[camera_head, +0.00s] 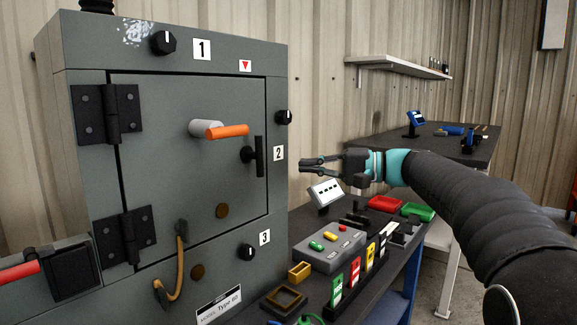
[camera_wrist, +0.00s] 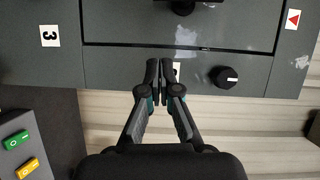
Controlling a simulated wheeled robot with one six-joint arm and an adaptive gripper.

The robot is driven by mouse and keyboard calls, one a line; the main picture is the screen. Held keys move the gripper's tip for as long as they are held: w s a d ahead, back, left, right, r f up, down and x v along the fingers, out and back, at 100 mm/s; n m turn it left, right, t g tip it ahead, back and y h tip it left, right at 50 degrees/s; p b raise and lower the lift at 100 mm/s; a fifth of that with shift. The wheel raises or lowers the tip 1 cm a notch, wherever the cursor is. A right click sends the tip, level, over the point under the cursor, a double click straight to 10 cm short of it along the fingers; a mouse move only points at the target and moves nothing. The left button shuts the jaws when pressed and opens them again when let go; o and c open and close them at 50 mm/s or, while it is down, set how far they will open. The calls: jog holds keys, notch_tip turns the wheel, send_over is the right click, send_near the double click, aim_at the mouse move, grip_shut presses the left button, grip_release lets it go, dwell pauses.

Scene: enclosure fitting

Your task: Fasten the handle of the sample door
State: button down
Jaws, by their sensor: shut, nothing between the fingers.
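The grey sample door (camera_head: 160,170) sits in the cabinet front and looks closed, with two black hinges on its left. A black T-shaped handle (camera_head: 254,156) with an upright bar is at its right edge, by label 2. An orange lever (camera_head: 227,131) on a pale round boss lies nearly level on the upper door. My gripper (camera_head: 302,168) is shut and empty, to the right of the T handle and apart from it. In the wrist view my fingertips (camera_wrist: 160,68) are together in front of the cabinet edge and partly cover label 2. A dark part of the T handle (camera_wrist: 183,6) shows at the top edge.
Black knobs (camera_head: 284,117) sit on the cabinet's right side strip; one shows in the wrist view (camera_wrist: 228,77). A brown cable loop (camera_head: 181,265) hangs at lower left.

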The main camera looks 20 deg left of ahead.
jog(key=shift+d, duration=2.05)
notch_tip(320, 180, down, 11)
jog(key=w+d+m+t+h, duration=0.2)
jog(key=m+h, duration=0.1)
jog(key=h, duration=0.1)
jog(key=s+d+f+h, duration=0.5)
jog(key=s+f, duration=0.1)
jog(key=f, duration=0.4)
jog(key=s+d+f+n+t+h, duration=0.1)
jog(key=s+d+f+t+h, duration=0.1)
jog(key=s+d, duration=0.7)
jog(key=s+d+f+t+h, duration=0.2)
jog(key=s+d+f+h, duration=0.3)
jog(key=s+d, duration=0.5)
jog(key=shift+s+d+f+n+h, duration=0.15)
jog(key=shift+s+d+n+h, duration=0.45)
jog(key=shift+s, duration=3.85)
jog(key=shift+a, duration=0.3)
